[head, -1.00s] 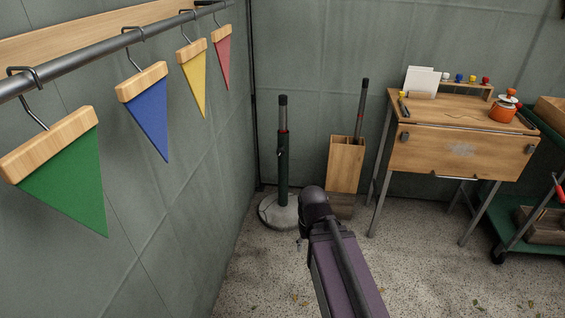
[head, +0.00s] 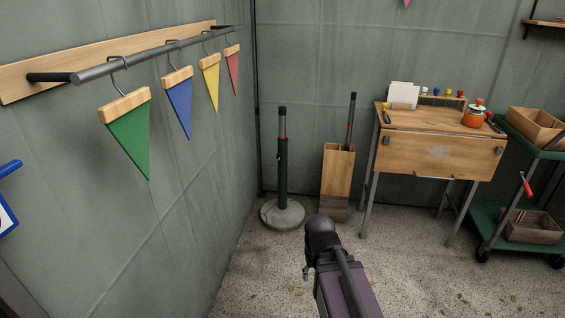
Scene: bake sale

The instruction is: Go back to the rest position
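My arm reaches up from the bottom of the head view, with its dark rounded joint and purple-grey link over the floor. My gripper cannot be made out; its fingers do not show. Green (head: 130,133), blue (head: 178,105), yellow (head: 210,83) and red (head: 232,71) pennants hang by hooks from a metal rail (head: 140,62) on the left wall. The arm is apart from them, low and to their right.
A post on a round base (head: 283,214) and a wooden bin (head: 338,172) stand in the corner. A wooden desk (head: 430,150) with an orange pot (head: 475,118) stands right, beside a green cart (head: 520,238). Speckled floor (head: 400,270) is open in front.

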